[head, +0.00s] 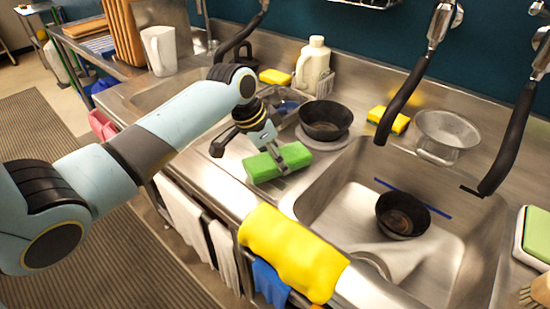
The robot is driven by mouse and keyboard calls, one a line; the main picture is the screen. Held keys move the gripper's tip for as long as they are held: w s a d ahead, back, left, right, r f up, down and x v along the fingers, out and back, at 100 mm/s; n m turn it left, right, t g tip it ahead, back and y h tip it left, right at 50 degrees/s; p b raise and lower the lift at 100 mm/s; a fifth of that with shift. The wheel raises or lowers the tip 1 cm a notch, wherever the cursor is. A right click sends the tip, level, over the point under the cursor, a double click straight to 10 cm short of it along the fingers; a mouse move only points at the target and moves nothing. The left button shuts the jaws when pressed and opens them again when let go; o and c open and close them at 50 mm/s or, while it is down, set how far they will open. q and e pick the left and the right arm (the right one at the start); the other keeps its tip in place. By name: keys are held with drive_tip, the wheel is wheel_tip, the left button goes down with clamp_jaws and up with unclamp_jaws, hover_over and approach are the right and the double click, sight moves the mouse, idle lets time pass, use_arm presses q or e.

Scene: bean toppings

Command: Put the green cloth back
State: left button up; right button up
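The green cloth (262,168) is a folded, block-like piece on the steel strip between the two sink basins. My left gripper (282,158) is right at it, with grey finger parts across its top and middle. The fingers hide part of the cloth, and I cannot tell whether they are closed on it. I also cannot tell whether the cloth rests on the steel or is slightly above it. My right gripper is not in view.
A yellow cloth (290,252) hangs over the front edge. A black bowl (402,215) is in the right basin; another (325,120) stands behind the green cloth. A colander (447,132), yellow sponge (388,120) and white jug (313,65) line the back. Dark faucets (405,95) overhang.

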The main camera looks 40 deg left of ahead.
use_arm(q)
drive_tip(key=shift+f, duration=0.6)
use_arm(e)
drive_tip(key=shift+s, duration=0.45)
use_arm(q)
drive_tip(key=o, duration=1.2)
drive_tip(key=shift+f, duration=0.15)
drive_tip(key=shift+c, duration=0.2)
drive_tip(key=shift+r, duration=0.25)
drive_tip(key=v, duration=1.2)
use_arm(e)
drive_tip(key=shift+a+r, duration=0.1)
